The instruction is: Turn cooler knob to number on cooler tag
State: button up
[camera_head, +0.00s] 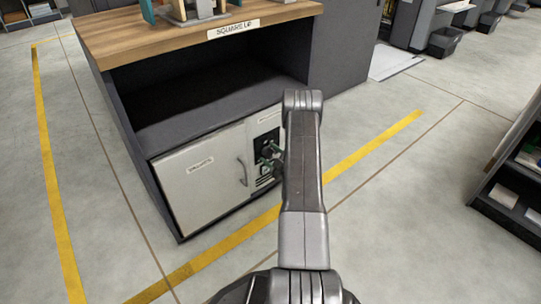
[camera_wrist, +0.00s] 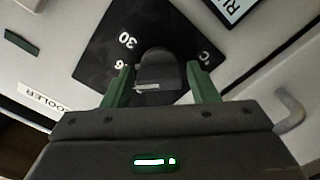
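The cooler (camera_head: 203,190) is a white-fronted unit in the lower bay of a dark cabinet. Its dark control panel (camera_head: 264,130) is at its right and partly hidden by my arm. In the wrist view the black knob (camera_wrist: 158,72) stands on a black dial plate (camera_wrist: 100,47) with "30", a partly hidden "6" and a "C". My gripper (camera_wrist: 160,72) has its green fingers on either side of the knob, with a narrow gap seeming to show at each side. In the head view my gripper (camera_head: 271,160) is at the panel. A "COOLER" label (camera_wrist: 42,97) is at left; no number on a tag is readable.
A grey door handle (camera_wrist: 290,110) is close to the right of my gripper; it also shows in the head view (camera_head: 242,171). A partly cut-off tag (camera_wrist: 233,8) is at upper right. A wooden counter (camera_head: 130,38) overhangs the open shelf.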

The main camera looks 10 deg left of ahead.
jog(key=shift+o, duration=0.2)
jog(key=shift+d, duration=0.1)
jog(key=p+v, duration=0.4)
jog(key=v, duration=0.9)
jog(key=shift+s+d, duration=0.2)
jog(key=shift+s, duration=0.1)
jog(key=b+x, duration=0.4)
jog(key=x, duration=1)
jog(key=shift+d+n, duration=0.1)
jog(key=shift+n, duration=0.2)
